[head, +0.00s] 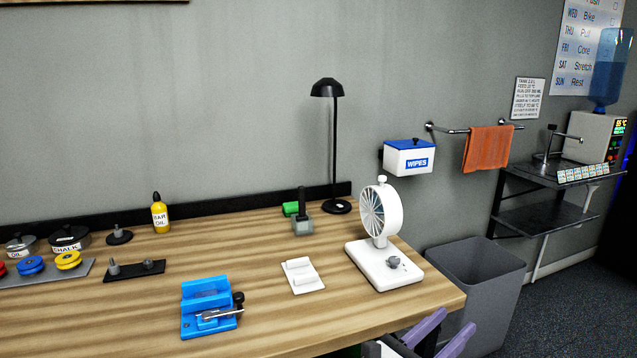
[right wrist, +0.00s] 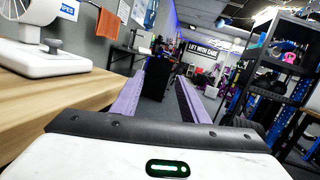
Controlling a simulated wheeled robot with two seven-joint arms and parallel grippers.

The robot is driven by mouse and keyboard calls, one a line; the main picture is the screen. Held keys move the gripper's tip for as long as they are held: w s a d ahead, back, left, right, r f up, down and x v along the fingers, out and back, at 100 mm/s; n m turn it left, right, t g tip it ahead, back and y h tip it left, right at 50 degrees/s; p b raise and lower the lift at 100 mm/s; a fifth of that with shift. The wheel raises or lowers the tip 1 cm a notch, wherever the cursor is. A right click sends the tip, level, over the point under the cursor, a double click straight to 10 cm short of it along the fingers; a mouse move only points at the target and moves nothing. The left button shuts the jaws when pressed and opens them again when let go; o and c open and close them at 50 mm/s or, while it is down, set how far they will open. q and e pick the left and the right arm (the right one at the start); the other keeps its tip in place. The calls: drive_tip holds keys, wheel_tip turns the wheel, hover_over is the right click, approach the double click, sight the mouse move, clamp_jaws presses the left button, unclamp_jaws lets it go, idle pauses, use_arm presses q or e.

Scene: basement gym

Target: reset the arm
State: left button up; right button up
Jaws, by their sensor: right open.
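My right gripper (head: 456,322) shows at the bottom of the head view, just off the front right corner of the wooden table (head: 350,315). Its two purple fingers are spread apart with nothing between them. In the right wrist view the open gripper (right wrist: 160,90) points out into the room, with the table to its left. My left gripper is not in view.
A white fan (head: 383,255) stands near the table's right end. A blue device (head: 208,305), a white stand (head: 301,276) and a black lamp (head: 335,150) are further left. A grey bin (head: 475,285) stands beside the table. Shelving (right wrist: 265,75) rises at right in the wrist view.

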drive_tip(key=s+d+r+g+h, duration=0.1)
drive_tip(key=s+d+r+h, duration=0.1)
drive_tip(key=d, duration=0.8)
drive_tip(key=s+d+r+h, duration=0.1)
drive_tip(key=d+r+h, duration=0.2)
drive_tip(key=d, duration=0.6)
drive_tip(key=s+d+r+g+h, duration=0.1)
drive_tip(key=s+d+r+h, duration=0.1)
drive_tip(key=d, duration=0.8)
drive_tip(key=s+a+f+m+y, duration=0.15)
drive_tip(key=f+y, duration=0.35)
drive_tip(key=f, duration=0.6)
drive_tip(key=s+f+m+y, duration=0.1)
drive_tip(key=s+f+y, duration=0.3)
drive_tip(key=f, duration=0.6)
drive_tip(key=s+a+f+m+g+y, duration=0.2)
drive_tip(key=s+a+f+m+y, duration=0.75)
drive_tip(key=f, duration=0.65)
drive_tip(key=s+a+r+m+y, duration=0.3)
drive_tip(key=s+a+m+y, duration=0.45)
drive_tip(key=s+a, duration=0.45)
drive_tip(key=w+a+m+t, duration=0.1)
drive_tip(key=a+m, duration=0.4)
drive_tip(key=a, duration=0.8)
drive_tip(key=shift+w+a+f, duration=0.15)
drive_tip(key=shift+w+a, duration=0.15)
drive_tip(key=shift+w, duration=0.25)
